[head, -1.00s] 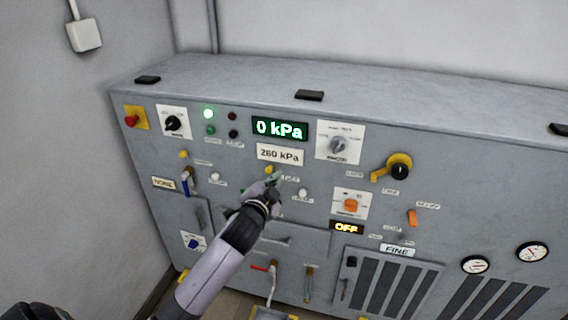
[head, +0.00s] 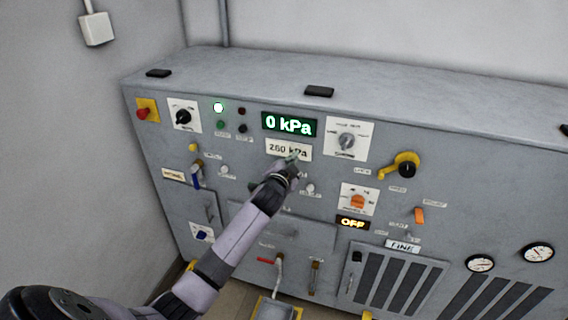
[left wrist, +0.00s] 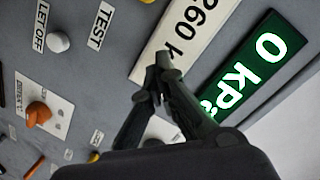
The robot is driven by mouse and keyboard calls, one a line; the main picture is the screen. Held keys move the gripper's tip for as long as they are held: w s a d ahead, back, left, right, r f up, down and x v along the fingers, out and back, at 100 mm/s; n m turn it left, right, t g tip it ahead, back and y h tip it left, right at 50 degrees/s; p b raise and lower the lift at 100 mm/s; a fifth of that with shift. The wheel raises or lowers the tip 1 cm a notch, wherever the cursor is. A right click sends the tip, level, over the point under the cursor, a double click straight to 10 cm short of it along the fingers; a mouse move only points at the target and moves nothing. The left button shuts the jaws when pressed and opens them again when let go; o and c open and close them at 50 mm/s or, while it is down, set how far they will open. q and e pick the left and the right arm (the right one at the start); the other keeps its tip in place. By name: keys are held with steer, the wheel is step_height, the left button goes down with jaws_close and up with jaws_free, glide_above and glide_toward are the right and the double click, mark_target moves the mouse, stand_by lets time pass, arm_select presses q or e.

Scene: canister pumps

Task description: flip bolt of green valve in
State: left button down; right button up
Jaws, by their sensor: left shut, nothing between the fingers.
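The green valve is mostly hidden behind my left arm in the head view; only a small dark green bit (head: 252,187) shows beside the wrist. Its bolt cannot be made out now; the gripper covers that area. My left gripper (head: 292,160) is shut and empty, in front of the panel at the lower edge of the 260 kPa plate (head: 275,148). In the left wrist view the fingertips (left wrist: 163,64) meet in front of that plate, next to the green 0 kPa display (left wrist: 250,70). My right gripper is not in view.
A blue-handled valve (head: 196,178) is left on the panel, with a yellow knob (head: 193,147) above it. A white knob (head: 309,188), an orange switch (head: 358,202) and a yellow crank (head: 403,165) are to the right. The cabinet top (head: 260,75) is mostly clear.

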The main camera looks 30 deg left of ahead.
arm_select(q)
steer(key=a+f, duration=0.3)
steer(key=shift+p, duration=0.35)
step_height(320, 180, down, 4)
steer(key=b, duration=0.2)
steer(key=shift+r+b, duration=0.2)
steer(key=shift+b, duration=0.15)
steer(key=shift+r, duration=0.1)
